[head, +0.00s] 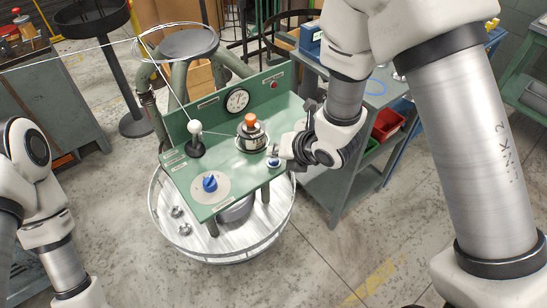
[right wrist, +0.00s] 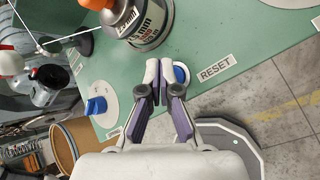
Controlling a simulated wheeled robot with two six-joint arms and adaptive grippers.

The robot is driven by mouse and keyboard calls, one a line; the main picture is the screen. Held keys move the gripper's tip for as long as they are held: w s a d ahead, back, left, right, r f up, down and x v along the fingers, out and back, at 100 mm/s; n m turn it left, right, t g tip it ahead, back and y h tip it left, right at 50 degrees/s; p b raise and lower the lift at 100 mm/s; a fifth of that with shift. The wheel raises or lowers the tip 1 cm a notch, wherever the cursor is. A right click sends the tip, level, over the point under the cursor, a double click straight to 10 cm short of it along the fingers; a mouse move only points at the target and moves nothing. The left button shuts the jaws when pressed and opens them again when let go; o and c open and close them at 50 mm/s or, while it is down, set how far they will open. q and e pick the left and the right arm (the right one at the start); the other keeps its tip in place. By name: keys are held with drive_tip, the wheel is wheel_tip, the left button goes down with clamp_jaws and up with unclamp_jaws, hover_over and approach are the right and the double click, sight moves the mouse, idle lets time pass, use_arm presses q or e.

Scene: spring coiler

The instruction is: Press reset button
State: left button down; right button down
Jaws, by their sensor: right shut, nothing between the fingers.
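The reset button is a blue cap on a white round base, near the right front edge of the green panel (head: 236,181). It shows in the head view (head: 273,163) and in the right wrist view (right wrist: 181,74), left of its RESET label (right wrist: 216,69). My right gripper (head: 278,153) is shut and empty close to the button. In the right wrist view its fingertips (right wrist: 159,67) lie just left of the cap and partly cover the base. Whether they touch it I cannot tell. My left gripper is out of the picture.
A metal canister with an orange top (head: 251,131) stands near the right gripper. A white-knobbed lever (head: 195,129), a blue rotary knob (head: 210,183), a gauge (head: 237,101) and a red button (head: 273,84) are also on the panel. A grey bench (head: 345,174) stands to the right.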

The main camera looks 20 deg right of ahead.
sight(276, 162)
drive_tip(key=shift+r, duration=0.15)
wheel_tip(276, 162, up, 5)
drive_tip(key=p, duration=0.3)
idle(0.4)
idle(0.6)
